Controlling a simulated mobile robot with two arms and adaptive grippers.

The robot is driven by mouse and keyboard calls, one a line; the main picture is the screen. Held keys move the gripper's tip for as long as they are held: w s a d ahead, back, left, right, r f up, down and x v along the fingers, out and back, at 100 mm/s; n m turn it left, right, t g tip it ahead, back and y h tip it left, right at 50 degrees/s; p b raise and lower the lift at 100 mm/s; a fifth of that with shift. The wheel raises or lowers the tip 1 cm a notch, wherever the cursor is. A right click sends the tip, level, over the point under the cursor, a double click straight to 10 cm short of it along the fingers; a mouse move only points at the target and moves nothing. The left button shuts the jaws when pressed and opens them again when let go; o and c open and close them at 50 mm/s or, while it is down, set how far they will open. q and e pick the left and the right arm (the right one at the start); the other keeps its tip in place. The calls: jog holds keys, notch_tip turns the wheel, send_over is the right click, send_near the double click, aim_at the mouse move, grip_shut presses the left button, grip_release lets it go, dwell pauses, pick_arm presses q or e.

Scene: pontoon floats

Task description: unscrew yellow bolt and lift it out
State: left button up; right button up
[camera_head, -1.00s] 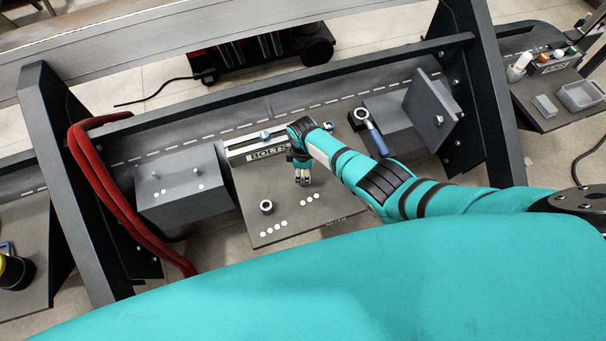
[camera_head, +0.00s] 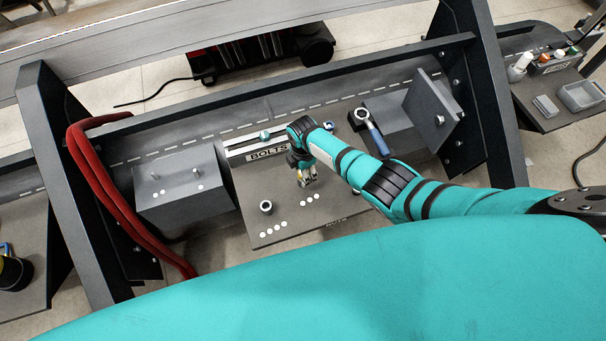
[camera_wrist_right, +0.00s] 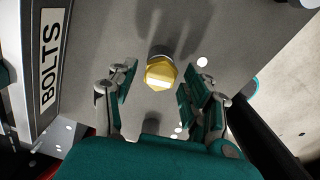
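The yellow bolt (camera_wrist_right: 160,76) shows its hex head in the right wrist view, with a dark round collar (camera_wrist_right: 160,52) at its base on the grey panel. In the head view a little yellow (camera_head: 302,176) shows at my right gripper (camera_head: 307,180). My right gripper (camera_wrist_right: 160,82) is open, one finger on each side of the bolt head. A gap shows on both sides, so the fingers do not visibly touch it. The bolt's thread is hidden. My left gripper is not in view.
The grey panel (camera_head: 258,190) has a BOLTS label (camera_head: 268,154), a dark ring (camera_head: 266,206) and several white dots. A blue-handled ratchet (camera_head: 374,134) lies on a grey block to the right. Red hoses (camera_head: 100,180) run down the left side.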

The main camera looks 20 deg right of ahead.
notch_tip(320, 180, up, 3)
jog(key=p, duration=0.3)
jog(key=shift+r, duration=1.5)
